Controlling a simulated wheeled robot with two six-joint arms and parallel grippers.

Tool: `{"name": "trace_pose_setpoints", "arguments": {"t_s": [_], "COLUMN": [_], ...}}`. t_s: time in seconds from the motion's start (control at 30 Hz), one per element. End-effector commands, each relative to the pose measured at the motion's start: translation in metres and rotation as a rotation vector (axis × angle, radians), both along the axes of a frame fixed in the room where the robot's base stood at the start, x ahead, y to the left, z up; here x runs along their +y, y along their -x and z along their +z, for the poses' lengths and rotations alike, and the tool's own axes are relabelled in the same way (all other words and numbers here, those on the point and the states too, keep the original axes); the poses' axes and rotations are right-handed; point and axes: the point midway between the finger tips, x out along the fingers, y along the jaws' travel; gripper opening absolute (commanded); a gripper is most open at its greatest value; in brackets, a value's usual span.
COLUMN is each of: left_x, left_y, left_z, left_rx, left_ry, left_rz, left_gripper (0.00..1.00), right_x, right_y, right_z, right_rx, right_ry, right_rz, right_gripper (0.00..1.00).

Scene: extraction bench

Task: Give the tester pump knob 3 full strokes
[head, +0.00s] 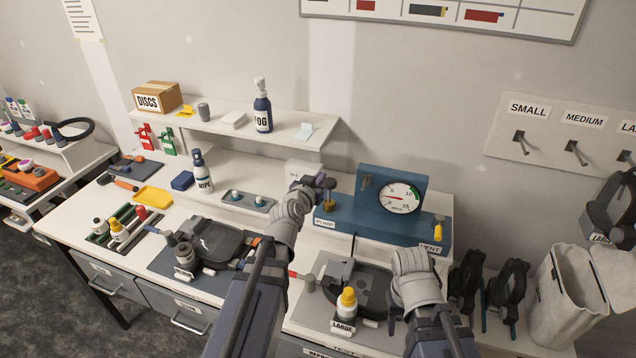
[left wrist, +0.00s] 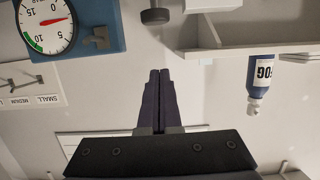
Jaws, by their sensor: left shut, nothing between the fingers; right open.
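The tester is a blue box (head: 385,226) with a round gauge (head: 400,197), standing at the back of the bench. Its PUMP label (head: 325,223) is at the left end, below a brass-coloured post (head: 329,205). The dark pump knob shows in the left wrist view (left wrist: 155,16), apart from my fingertips. My left gripper (head: 324,183) is shut and empty, over the pump end of the tester. Its two dark fingers lie together in the left wrist view (left wrist: 160,98). My right wrist shows at the front right, in front of the bench items; its fingers are hidden.
A yellow vent handle (head: 438,230) is at the tester's right end. A shelf (head: 290,128) with a FOG bottle (head: 262,107) is behind my left arm. A yellow-capped bottle (head: 347,303) stands near my right wrist. Dark clamp-like rings (head: 508,285) stand at right.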

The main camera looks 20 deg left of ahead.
Motion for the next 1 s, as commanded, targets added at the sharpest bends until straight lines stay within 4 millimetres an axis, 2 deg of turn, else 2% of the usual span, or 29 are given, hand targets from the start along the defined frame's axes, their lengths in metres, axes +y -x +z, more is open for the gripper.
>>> {"name": "trace_pose_setpoints", "arguments": {"t_s": [0.03, 0.37, 0.43, 0.6, 1.0], "left_x": [0.000, -0.003, -0.003, -0.003, -0.003], "left_y": [-0.013, -0.078, -0.072, -0.071, -0.071], "left_z": [-0.004, -0.021, -0.037, -0.054, -0.058], "left_rx": [0.000, 0.001, 0.001, 0.000, 0.000], "left_ry": [0.000, 0.000, 0.000, 0.000, 0.000], "left_rz": [-0.001, -0.002, -0.001, -0.001, -0.001], "left_gripper": [0.00, 0.00, 0.00, 0.00, 0.00], "right_x": [0.000, 0.000, 0.000, 0.000, 0.000], "right_y": [0.000, 0.000, 0.000, 0.000, 0.000], "right_z": [-0.004, -0.021, -0.037, -0.054, -0.058], "right_rx": [0.000, 0.000, 0.000, 0.000, 0.001], "right_ry": [0.000, 0.001, 0.001, 0.002, 0.002], "right_rz": [0.001, 0.004, 0.007, 0.010, 0.012], "right_gripper": [0.50, 0.50, 0.50, 0.50, 0.50]}}
